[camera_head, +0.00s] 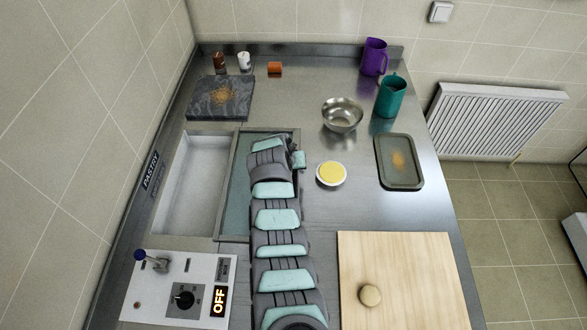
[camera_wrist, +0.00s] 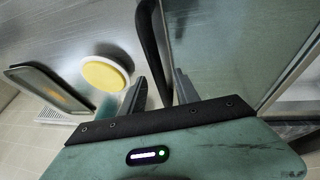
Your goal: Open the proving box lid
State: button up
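The proving box (camera_head: 192,185) is set into the counter at left; its left part is uncovered and shows a pale, empty-looking inside. The framed glass lid (camera_head: 236,190) lies over the area to the right of that opening, partly hidden by my arm. It also shows in the wrist view (camera_wrist: 235,45), with a dark bar handle (camera_wrist: 152,40) along its edge. My gripper (camera_wrist: 160,78) has its fingers apart, one on each side of the handle's end. Small gaps seem to show between fingers and handle; contact is unclear. In the head view my arm mostly hides the gripper.
A dish with yellow contents (camera_head: 331,173) stands close right of my gripper. Beyond are a tray (camera_head: 399,162), metal bowl (camera_head: 342,116), green jug (camera_head: 390,97) and purple jug (camera_head: 374,57). A wooden board (camera_head: 410,280) lies front right; a control panel (camera_head: 150,300) reading OFF is front left.

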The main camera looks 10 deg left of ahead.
jog(key=v, duration=1)
jog(key=shift+s+r+b, duration=0.15)
jog(key=shift+r+b, duration=0.2)
jog(key=shift+f, duration=0.1)
dwell(0.5)
